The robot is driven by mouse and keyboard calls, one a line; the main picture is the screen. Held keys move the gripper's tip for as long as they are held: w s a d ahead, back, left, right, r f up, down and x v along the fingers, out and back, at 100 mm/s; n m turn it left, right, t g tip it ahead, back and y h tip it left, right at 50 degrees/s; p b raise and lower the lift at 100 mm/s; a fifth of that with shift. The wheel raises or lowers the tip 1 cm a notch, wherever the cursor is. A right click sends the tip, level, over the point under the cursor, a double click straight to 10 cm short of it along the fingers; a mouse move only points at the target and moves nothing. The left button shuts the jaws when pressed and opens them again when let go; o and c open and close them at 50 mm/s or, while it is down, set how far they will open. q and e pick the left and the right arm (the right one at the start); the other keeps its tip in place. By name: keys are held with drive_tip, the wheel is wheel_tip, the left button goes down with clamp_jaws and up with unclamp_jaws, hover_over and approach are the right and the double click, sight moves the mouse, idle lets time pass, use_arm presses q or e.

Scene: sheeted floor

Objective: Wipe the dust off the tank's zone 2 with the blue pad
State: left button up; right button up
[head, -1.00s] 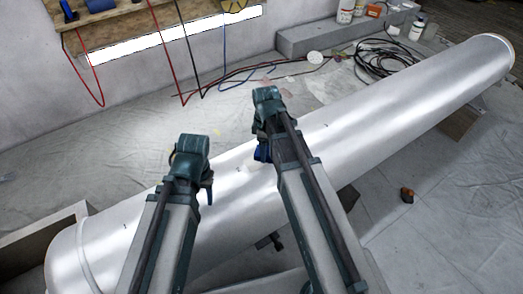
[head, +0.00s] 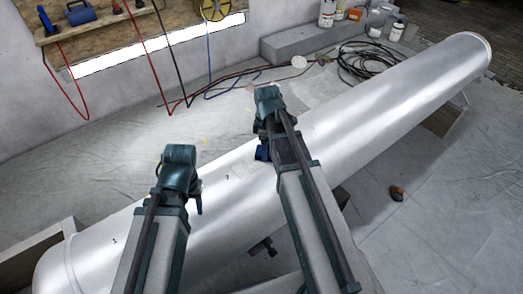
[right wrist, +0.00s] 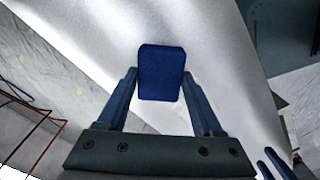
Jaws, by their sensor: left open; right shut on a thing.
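The long silvery tank (head: 345,130) lies diagonally across the head view. A small dark "1" shows near its left end, and a "2" shows between my two grippers. The blue pad (right wrist: 161,72) is held between the fingers of my right gripper (right wrist: 160,85), with the tank's pale surface behind it. In the head view the pad (head: 262,153) is partly hidden by my right gripper; I cannot tell whether it touches the tank. My left gripper (head: 197,196) is open and empty over the tank, left of the "2". I cannot make out dust clearly.
A pegboard (head: 110,28) with hanging red, black and blue leads is on the back wall. Coiled black cable (head: 365,62) and bottles on a grey ledge (head: 290,43) are behind the tank. A small orange-brown object (head: 397,192) lies on the sheeted floor in front.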

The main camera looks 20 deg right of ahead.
sight(258, 155)
drive_tip(key=shift+w+d, duration=0.1)
drive_tip(key=shift+d, duration=0.15)
use_arm(q)
drive_tip(key=shift+d, duration=0.1)
use_arm(e)
drive_tip(key=shift+s+a, duration=0.3)
drive_tip(key=shift+a, duration=0.6)
drive_tip(key=shift+s+a, duration=0.3)
drive_tip(key=shift+a, duration=0.6)
drive_tip(key=shift+a, duration=0.1)
drive_tip(key=shift+s+a, duration=0.25)
drive_tip(key=shift+a, duration=0.55)
drive_tip(key=shift+s+a, duration=0.2)
drive_tip(key=shift+a, duration=0.55)
drive_tip(key=shift+a, duration=0.1)
use_arm(q)
drive_tip(key=shift+f, duration=0.1)
use_arm(e)
drive_tip(key=shift+s+a+f, duration=0.1)
drive_tip(key=shift+s+a, duration=0.2)
drive_tip(key=shift+a, duration=0.45)
drive_tip(key=shift+s+a, duration=0.3)
drive_tip(key=shift+a, duration=0.45)
drive_tip(key=shift+a, duration=0.1)
